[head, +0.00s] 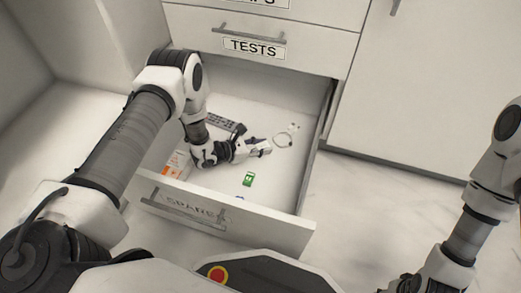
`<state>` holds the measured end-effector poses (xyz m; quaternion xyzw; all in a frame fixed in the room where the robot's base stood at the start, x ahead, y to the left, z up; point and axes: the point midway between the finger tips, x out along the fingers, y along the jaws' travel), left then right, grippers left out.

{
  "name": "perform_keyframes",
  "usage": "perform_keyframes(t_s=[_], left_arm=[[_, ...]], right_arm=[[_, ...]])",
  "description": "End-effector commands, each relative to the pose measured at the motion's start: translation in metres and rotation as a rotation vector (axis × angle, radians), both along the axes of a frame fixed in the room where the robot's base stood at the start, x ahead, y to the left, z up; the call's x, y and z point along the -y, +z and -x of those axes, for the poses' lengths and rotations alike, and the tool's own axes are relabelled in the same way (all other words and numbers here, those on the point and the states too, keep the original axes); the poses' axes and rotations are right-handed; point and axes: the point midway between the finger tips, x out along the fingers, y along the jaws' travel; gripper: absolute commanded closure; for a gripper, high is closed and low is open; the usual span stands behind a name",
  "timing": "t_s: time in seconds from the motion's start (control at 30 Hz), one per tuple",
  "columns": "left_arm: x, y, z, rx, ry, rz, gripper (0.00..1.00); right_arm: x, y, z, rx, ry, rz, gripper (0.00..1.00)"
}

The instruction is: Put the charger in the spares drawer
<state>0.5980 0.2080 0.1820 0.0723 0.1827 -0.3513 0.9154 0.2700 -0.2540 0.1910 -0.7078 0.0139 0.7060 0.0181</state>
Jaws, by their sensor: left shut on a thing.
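The spares drawer (270,222) is pulled open at the bottom of the cabinet, with "SPARE" partly readable on its front behind a bar handle. My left arm reaches over it from the left, and my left gripper (256,148) is low inside the drawer, shut on the small white charger (264,148). A thin white cable loop with a small pale end lies just right of the jaws. The fingers hide part of the charger, and I cannot tell whether it touches the drawer floor. My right gripper (400,285) is at the bottom edge, mostly cut off.
In the drawer lie a dark remote-like thing (226,123), an orange and white box (177,163) and a small green item (248,180). The right side of the drawer floor is clear. The shut TESTS drawer (315,52) overhangs the back. Open floor (380,190) lies to the right.

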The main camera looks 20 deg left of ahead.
Motion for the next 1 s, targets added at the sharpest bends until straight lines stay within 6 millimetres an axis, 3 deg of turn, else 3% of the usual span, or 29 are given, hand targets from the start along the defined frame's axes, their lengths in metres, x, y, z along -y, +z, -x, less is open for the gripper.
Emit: perform_keyframes(t_s=[0.33, 0.37, 0.4, 0.43, 0.8, 1.0], left_arm=[[0.0, -0.006, 0.0, 0.001, 0.0, 0.001, 1.0], [0.0, -0.004, 0.0, 0.001, 0.001, 0.0, 0.57], [0.0, -0.004, 0.0, 0.001, 0.001, 0.0, 0.43], [0.0, -0.004, 0.0, 0.001, 0.001, 0.0, 0.39], [-0.002, 0.003, 0.001, 0.0, 0.001, 0.0, 0.39], [-0.027, 0.022, 0.028, -0.002, 0.007, 0.0, 0.39]], right_arm=[[0.0, -0.004, -0.001, 0.001, -0.001, 0.0, 0.6], [0.0, -0.003, -0.001, 0.001, -0.001, 0.0, 0.6], [0.0, -0.003, 0.0, 0.001, -0.001, 0.0, 0.6], [0.0, -0.003, 0.0, 0.001, -0.001, 0.0, 0.6], [0.0, 0.003, 0.0, 0.001, -0.001, 0.0, 0.6], [0.0, 0.026, 0.001, -0.002, 0.003, 0.0, 0.6]])
